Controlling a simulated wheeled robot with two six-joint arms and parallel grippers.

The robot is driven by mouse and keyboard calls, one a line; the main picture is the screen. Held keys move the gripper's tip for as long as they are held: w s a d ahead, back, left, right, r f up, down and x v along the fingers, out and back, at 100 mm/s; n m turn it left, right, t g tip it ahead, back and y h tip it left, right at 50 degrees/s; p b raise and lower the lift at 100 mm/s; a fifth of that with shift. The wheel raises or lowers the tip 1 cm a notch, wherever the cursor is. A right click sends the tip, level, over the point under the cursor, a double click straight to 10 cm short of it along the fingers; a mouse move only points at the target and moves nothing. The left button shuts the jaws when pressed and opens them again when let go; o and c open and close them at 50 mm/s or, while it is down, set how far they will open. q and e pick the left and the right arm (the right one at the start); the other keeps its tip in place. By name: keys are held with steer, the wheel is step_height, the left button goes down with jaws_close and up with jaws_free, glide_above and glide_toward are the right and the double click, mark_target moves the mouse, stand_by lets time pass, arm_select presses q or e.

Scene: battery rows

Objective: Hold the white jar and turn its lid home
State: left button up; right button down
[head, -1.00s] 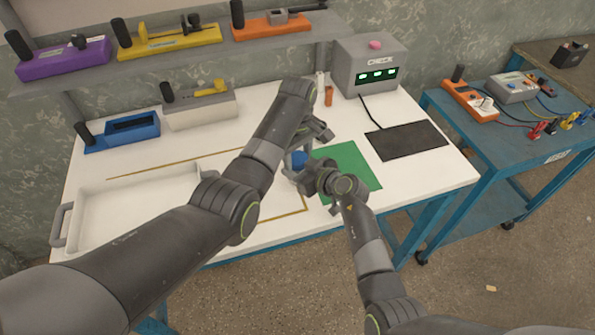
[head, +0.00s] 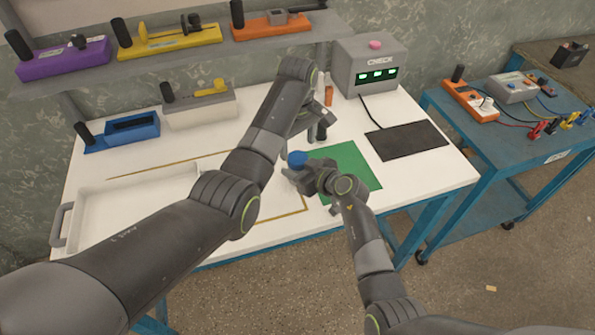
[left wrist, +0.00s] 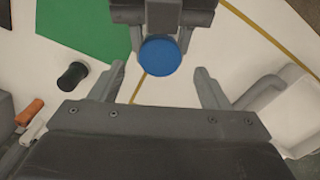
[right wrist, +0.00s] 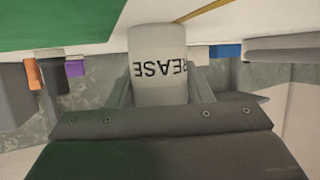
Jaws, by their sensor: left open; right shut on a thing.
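The white jar (right wrist: 160,80) is gripped between the fingers of my right gripper (right wrist: 157,92) in the right wrist view. Black lettering reading "REASE", upside down, shows on its side. A blue lid (head: 297,159) sits at the jar's end in the head view; whether it is fully seated I cannot tell. In the left wrist view the round blue lid (left wrist: 160,56) lies between and just beyond the open fingers of my left gripper (left wrist: 168,78), touching neither. In the head view my left gripper (head: 305,118) is above and behind the lid.
A green mat (head: 350,165) lies right of the jar. A small black cylinder (left wrist: 72,75) stands beside it. A white tray (head: 130,205) is at the left, a dark pad (head: 405,140) and grey CHECK box (head: 370,68) at the back right.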

arm_select(q)
steer(key=o, duration=0.5)
steer(key=shift+o, duration=0.2)
step_height(320, 180, up, 7)
steer(key=shift+r, duration=0.2)
arm_select(e)
steer(key=c, duration=0.6)
jaws_free()
steer(key=shift+c, duration=0.2)
